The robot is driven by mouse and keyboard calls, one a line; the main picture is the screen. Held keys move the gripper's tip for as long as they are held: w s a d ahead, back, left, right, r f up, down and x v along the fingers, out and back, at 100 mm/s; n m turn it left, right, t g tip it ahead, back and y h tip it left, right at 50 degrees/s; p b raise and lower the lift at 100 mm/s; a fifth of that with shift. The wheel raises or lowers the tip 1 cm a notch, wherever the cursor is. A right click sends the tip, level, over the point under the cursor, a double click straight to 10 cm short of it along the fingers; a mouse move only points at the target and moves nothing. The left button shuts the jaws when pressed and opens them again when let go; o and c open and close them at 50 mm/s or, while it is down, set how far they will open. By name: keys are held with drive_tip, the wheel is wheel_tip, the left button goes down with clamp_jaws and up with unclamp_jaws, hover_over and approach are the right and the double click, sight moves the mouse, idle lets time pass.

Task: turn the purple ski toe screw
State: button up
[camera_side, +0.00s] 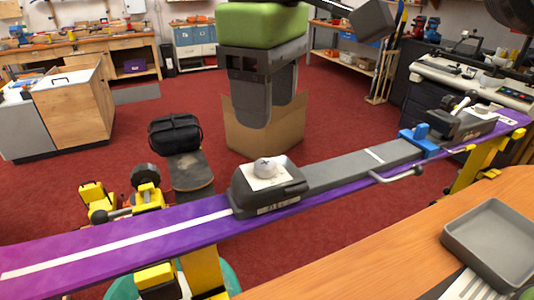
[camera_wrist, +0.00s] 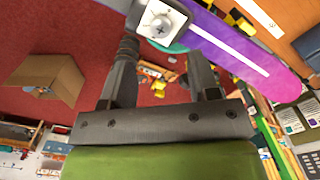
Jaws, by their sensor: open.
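The purple ski (camera_side: 110,240) lies across the yellow bench supports, with a white stripe along its top. A dark toe piece (camera_side: 288,190) sits on it, carrying a pale plate with a round, light grey screw head (camera_side: 265,167). In the wrist view the screw (camera_wrist: 159,27) shows a cross slot, on a white plate near the top edge, beyond my fingertips. My gripper (camera_side: 268,110) is open and empty, pointing down. It is above the toe piece in the side view and apart from the screw. In the wrist view both fingers of my gripper (camera_wrist: 160,50) are spread.
A blue clamp (camera_side: 420,140) and the heel piece (camera_side: 460,122) are farther right along the ski. A grey tray (camera_side: 492,240) rests on the wooden bench (camera_side: 370,265) at front right. A cardboard box (camera_side: 262,138) stands on the red floor behind. Space around the screw looks clear.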

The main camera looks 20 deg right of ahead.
sight(267, 163)
wheel_tip(267, 163, down, 8)
drive_tip(key=shift+f, duration=0.1)
idle(0.4)
drive_tip(key=c, duration=0.9)
